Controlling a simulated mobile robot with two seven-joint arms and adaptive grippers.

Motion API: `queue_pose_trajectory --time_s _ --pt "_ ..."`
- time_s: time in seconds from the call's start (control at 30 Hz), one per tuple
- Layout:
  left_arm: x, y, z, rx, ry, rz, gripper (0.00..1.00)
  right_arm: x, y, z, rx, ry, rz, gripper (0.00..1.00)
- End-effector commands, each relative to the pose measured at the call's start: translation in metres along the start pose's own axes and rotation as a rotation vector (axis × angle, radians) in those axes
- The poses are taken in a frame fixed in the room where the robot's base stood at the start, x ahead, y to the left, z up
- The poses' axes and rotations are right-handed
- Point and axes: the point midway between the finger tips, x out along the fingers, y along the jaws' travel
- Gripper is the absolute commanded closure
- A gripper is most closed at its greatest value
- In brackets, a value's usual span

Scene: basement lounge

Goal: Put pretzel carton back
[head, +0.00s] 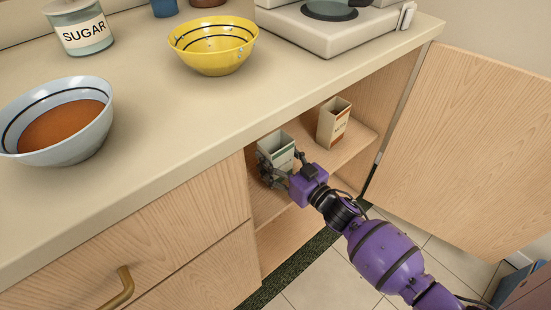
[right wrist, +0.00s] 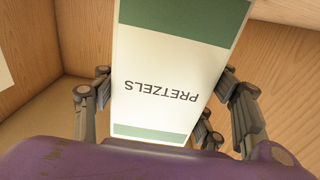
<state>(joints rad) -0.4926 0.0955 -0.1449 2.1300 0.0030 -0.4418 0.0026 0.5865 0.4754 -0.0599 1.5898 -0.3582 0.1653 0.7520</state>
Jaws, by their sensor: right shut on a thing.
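The pretzel carton (head: 277,148) is white with green bands and sits inside the open lower cabinet, at the left of the shelf opening in the head view. My right gripper (head: 279,172) is shut on it, with fingers on both sides. In the right wrist view the carton (right wrist: 172,62) fills the middle between the fingers, its PRETZELS lettering upside down. The cabinet shelf (head: 345,152) is partly hidden by the carton and gripper. I cannot tell whether the carton's base touches the shelf. My left gripper is not in view.
Another carton (head: 333,122), white and brown, stands on the shelf to the right. The cabinet door (head: 465,150) is open at the right. The countertop above holds a yellow bowl (head: 213,58), a pale blue bowl (head: 95,122), a sugar jar (head: 82,36) and a white appliance (head: 330,38).

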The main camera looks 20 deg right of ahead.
Motion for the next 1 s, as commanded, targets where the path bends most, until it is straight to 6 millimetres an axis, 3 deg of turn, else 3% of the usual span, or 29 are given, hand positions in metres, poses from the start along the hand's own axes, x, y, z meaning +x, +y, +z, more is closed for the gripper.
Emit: queue_pose_trajectory --time_s 0.37,0.4,0.53,0.9,1.0 --pt "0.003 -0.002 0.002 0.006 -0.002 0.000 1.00 0.001 0.000 0.003 -0.002 0.003 -0.001 0.63" --pt "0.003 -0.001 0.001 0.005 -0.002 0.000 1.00 0.001 0.000 0.003 -0.002 0.003 0.000 0.30" --pt "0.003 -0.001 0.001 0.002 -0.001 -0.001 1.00 0.001 0.000 0.003 -0.002 0.003 0.000 0.15" --pt "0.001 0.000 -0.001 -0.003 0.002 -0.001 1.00 0.001 0.000 -0.001 -0.002 0.004 -0.001 0.15" --pt "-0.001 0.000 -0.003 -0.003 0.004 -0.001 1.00 -0.010 0.000 0.000 -0.001 0.001 0.000 0.15"
